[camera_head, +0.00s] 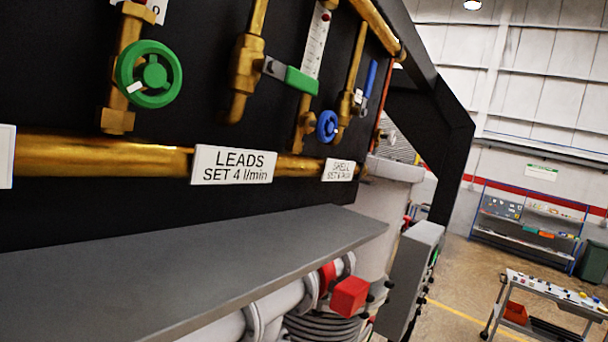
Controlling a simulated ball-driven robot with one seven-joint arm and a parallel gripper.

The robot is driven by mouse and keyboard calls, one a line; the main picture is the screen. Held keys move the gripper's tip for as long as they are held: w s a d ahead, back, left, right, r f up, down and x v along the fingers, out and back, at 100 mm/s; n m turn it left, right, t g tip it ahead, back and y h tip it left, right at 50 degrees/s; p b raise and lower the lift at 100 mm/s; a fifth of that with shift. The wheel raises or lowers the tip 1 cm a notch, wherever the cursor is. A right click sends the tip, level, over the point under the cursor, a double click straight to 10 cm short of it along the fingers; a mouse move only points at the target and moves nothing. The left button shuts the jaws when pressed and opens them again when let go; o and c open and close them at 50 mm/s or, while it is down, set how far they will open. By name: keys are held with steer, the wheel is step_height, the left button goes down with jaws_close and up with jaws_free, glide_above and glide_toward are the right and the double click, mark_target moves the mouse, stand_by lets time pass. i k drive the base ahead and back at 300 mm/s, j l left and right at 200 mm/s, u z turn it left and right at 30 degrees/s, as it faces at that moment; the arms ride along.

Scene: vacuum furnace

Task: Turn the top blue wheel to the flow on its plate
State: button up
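One blue wheel (327,126) shows on the brass pipework of the black panel, right of centre and small in the view. I cannot tell whether it is the top one; no other blue wheel shows. A white plate (339,169) below it reads SHELL, with a SET line whose number is too small to read surely. A blue lever handle (371,78) stands tilted above and right of the wheel. A white scale strip (316,42) with marks rises above the wheel; its reading is not legible. My gripper is not in view.
A green wheel (150,74), a green lever (300,81) and a LEADS SET 4 l/min plate (233,165) are left of the blue wheel. A grey shelf (190,275) juts out below. A red block (349,296) is beneath it. A cart (552,294) stands right on open floor.

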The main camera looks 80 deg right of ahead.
mark_target(327, 123)
steer(key=z, duration=0.5)
steer(key=l+z, duration=0.15)
steer(key=z, duration=0.35)
steer(key=i+z, duration=0.1)
steer(key=z, duration=0.4)
steer(key=i+l+z, duration=0.15)
steer(key=z, duration=0.3)
steer(key=k+j+u, duration=0.15)
steer(key=k+j, duration=0.1)
